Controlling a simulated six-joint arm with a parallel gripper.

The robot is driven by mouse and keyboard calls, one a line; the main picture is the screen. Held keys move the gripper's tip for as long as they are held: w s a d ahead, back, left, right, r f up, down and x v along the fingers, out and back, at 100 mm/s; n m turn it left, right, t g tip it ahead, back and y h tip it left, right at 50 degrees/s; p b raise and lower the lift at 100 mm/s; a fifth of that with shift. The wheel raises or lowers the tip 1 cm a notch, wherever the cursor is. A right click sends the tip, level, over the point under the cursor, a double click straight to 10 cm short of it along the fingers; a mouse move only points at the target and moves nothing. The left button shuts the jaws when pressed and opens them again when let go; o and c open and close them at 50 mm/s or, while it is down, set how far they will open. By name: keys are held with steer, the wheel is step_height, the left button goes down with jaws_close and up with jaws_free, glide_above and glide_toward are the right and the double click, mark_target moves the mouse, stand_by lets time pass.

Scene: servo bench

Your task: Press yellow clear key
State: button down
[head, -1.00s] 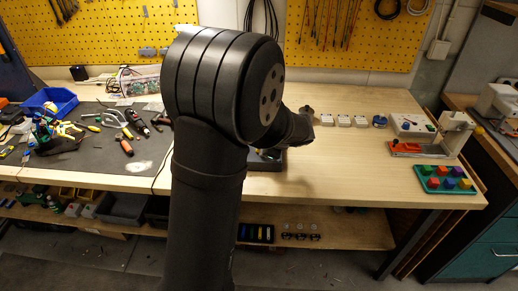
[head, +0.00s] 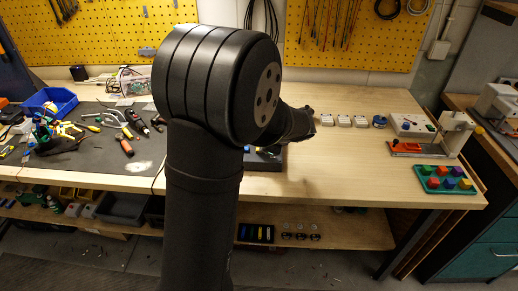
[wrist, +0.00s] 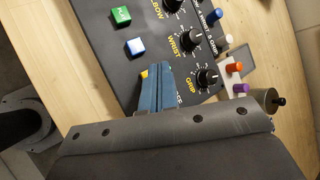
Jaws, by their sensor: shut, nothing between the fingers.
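The dark control panel (wrist: 150,30) fills the upper middle of the wrist view, with a green key (wrist: 121,16), a blue-and-white key (wrist: 136,46) and several black knobs. A small yellow patch, apparently the yellow clear key (wrist: 144,74), shows at the left edge of my fingers; the rest is hidden behind them. My gripper (wrist: 158,70) is shut and empty, with its blue-grey fingertips over the panel by that key. I cannot tell whether they touch it. In the head view my arm hides most of the panel (head: 262,160).
Coloured pegs, one orange (wrist: 235,68) and one purple (wrist: 241,88), stand right of the panel in the wrist view. In the head view a green tray (head: 447,188) of coloured blocks sits at the right. Bare wooden bench (head: 350,165) lies between panel and tray.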

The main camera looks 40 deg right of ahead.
steer(key=shift+r, duration=2.5)
steer(key=shift+f, duration=0.1)
step_height(320, 180, up, 4)
steer(key=shift+f, duration=0.1)
